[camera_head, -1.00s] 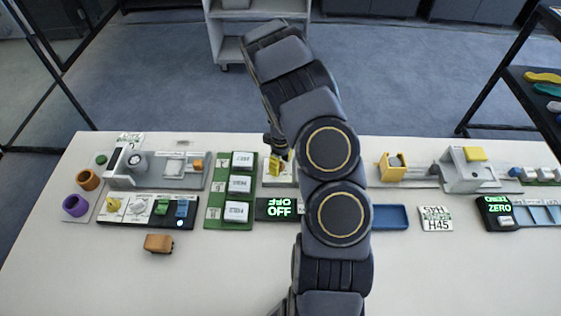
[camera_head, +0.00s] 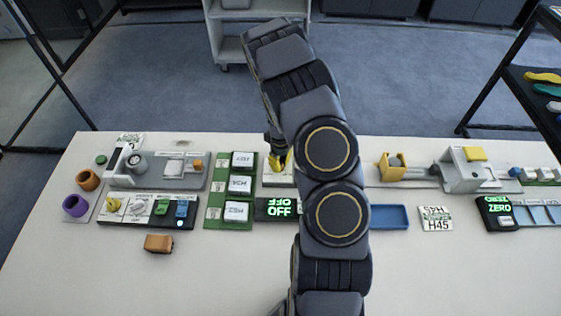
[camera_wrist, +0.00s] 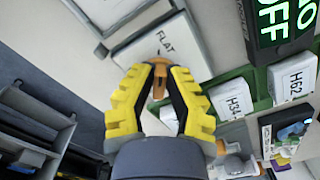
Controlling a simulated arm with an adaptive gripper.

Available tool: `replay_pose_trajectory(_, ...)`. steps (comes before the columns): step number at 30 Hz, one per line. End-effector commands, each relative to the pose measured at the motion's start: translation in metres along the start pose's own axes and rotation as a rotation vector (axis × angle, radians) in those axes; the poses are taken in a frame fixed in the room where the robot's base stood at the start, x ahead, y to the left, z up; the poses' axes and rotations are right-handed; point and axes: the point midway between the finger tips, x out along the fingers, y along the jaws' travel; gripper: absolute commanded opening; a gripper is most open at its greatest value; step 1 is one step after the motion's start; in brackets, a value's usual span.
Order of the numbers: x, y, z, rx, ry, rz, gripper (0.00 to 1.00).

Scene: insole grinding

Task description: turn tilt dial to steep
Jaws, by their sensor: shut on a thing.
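The tilt dial (camera_wrist: 159,87) shows in the wrist view as a small orange knob on a pale plate (camera_wrist: 186,52) marked FLAT. My gripper (camera_wrist: 160,72) has yellow and black fingers, with their tips closed on the knob from both sides. The fingers cover part of the dial, and I cannot read a steep mark. In the head view my gripper (camera_head: 280,162) points down at the plate behind the OFF display (camera_head: 279,210). My arm hides much of that spot, and the dial cannot be made out there.
A green rack (camera_head: 214,217) with white labelled blocks stands just left of my gripper. A control panel (camera_head: 146,222) with knobs and switches is farther left. A blue tray (camera_head: 390,217) lies to the right. An orange block (camera_head: 158,243) is near the front; the front table is mostly clear.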

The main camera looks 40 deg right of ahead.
Motion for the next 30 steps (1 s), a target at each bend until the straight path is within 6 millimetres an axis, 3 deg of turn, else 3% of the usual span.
replay_pose_trajectory(30, 0.0009, -0.0075, -0.0045, 0.940, 0.001, 0.001, 0.00)
